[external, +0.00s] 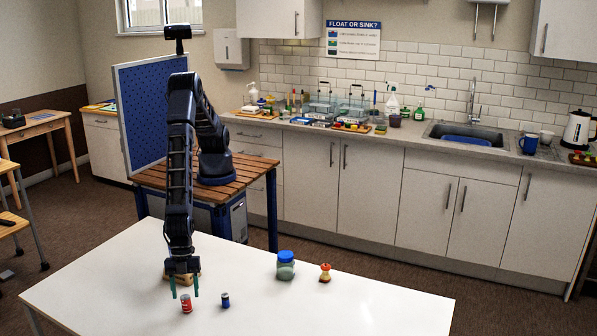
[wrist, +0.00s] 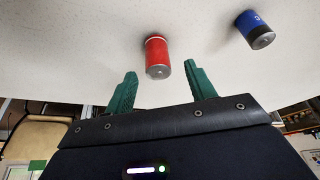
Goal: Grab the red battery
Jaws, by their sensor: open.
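The red battery (external: 186,303) stands on the white table (external: 330,300), near its front left part. In the wrist view the red battery (wrist: 157,57) shows just beyond the fingertips, roughly in line with the gap between them. My gripper (external: 184,290) points down, with its green fingers close to the red battery. The gripper (wrist: 162,82) is open and nothing is between its fingers. I cannot tell exactly how high the fingertips are above the table.
A blue battery (external: 225,300) stands close to the right of the red one; it also shows in the wrist view (wrist: 256,30). A blue-lidded jar (external: 286,266) and an apple core (external: 325,273) stand farther back. The table's right part is clear.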

